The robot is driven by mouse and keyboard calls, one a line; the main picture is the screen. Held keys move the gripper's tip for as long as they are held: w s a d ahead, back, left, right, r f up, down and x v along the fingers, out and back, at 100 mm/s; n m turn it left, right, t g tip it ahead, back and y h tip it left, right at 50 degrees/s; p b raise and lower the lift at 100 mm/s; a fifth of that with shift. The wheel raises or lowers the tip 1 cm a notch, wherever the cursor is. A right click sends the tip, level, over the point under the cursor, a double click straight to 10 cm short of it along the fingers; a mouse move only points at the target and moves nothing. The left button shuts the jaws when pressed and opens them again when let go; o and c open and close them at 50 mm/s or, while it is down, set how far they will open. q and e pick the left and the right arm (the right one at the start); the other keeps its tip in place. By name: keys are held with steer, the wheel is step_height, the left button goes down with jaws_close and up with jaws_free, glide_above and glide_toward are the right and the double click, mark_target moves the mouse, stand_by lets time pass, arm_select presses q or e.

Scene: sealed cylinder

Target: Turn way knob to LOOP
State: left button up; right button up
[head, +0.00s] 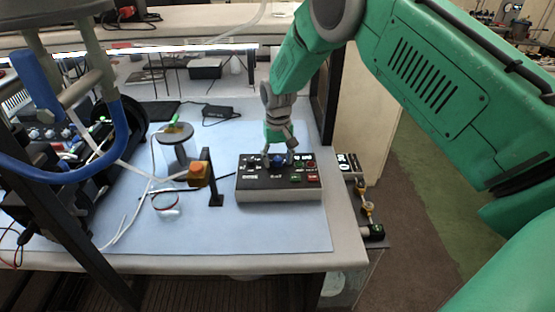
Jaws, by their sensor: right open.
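A grey control box (280,196) with a black top panel sits on the blue mat at the right part of the table. A dark blue knob (277,161) is near the middle of its panel, with small green and red buttons to its right. My right gripper (279,155) comes down from above with its fingers around the knob area. It is open, and I cannot tell whether the fingers touch the knob. The knob's pointer and the small labels are too small to read. My left gripper is not in view.
An orange-yellow button box (199,174) on a black post stands left of the control box. A glass cylinder with a grey lid (175,133) stands behind it. Cables and a blue curved bar fill the left. Bare blue mat (270,230) lies in front.

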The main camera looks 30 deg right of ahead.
mark_target(278, 159)
step_height(278, 159, up, 12)
stand_by(0.4)
steer(key=shift+f, duration=0.1)
steer(key=shift+w, duration=0.1)
steer(key=shift+f, duration=0.1)
